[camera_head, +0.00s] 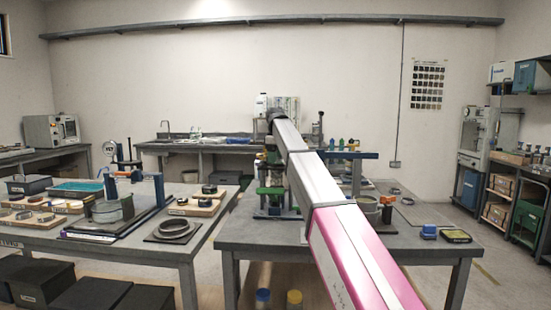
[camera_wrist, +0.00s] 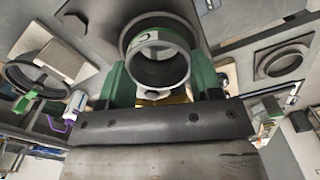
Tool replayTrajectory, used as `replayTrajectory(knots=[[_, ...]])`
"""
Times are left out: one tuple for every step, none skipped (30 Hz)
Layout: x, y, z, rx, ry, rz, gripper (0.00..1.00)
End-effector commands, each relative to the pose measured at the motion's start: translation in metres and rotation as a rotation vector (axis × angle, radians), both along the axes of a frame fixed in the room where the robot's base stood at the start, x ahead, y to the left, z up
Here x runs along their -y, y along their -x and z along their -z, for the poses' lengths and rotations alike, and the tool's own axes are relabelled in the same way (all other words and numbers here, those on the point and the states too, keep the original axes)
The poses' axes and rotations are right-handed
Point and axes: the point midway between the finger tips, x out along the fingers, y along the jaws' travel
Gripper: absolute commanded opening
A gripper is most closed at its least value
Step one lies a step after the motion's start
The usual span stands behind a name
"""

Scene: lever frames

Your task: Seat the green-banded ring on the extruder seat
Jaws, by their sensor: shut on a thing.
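My gripper (camera_wrist: 160,72) shows in the wrist view with its green fingers on either side of a grey metal ring (camera_wrist: 158,79). A wider dark round rim (camera_wrist: 127,38) lies beyond the ring and looks like the extruder seat. The ring overlaps this rim in the picture; I cannot tell whether they touch. In the head view my arm reaches over the middle table, and the ring cannot be made out there.
The middle table (camera_head: 425,250) carries a blue block (camera_head: 429,231) and a dark tray (camera_head: 455,236) at right. The left table (camera_head: 205,235) holds a large ring on a dark plate (camera_head: 150,236). In the wrist view, a square plate with a round opening (camera_wrist: 283,62) lies at right.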

Motion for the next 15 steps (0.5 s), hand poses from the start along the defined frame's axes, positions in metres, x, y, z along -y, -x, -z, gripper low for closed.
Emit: replayTrajectory(knots=[[0.0,0.0,0.0005,0.0,0.0,0.0,0.33],[0.0,0.0,0.0008,0.0,0.0,0.0,0.33],[0.0001,0.0001,0.0014,0.0,0.0,0.0,0.33],[0.0001,0.0,0.0017,0.0,0.0,0.0,0.33],[0.0001,0.0,0.0022,0.0,0.0,0.0,0.33],[0.0001,0.0001,0.0027,0.0,0.0,0.0,0.33],[0.0,0.0,0.0031,0.0,0.0,0.0,0.33],[0.0,0.0001,0.0035,0.0,0.0,0.0,0.33],[0.0,0.0001,0.004,0.0,0.0,0.0,0.33],[0.0001,0.0,0.0044,0.0,0.0,0.0,0.33],[0.0001,0.0001,0.0048,0.0,0.0,0.0,0.33],[0.0001,0.0,0.0053,0.0,0.0,0.0,0.33],[0.0001,0.0001,0.0057,0.0,0.0,0.0,0.33],[0.0001,0.0001,0.0061,0.0,0.0,0.0,0.33],[0.0001,0.0,0.0066,0.0,0.0,0.0,0.33]])
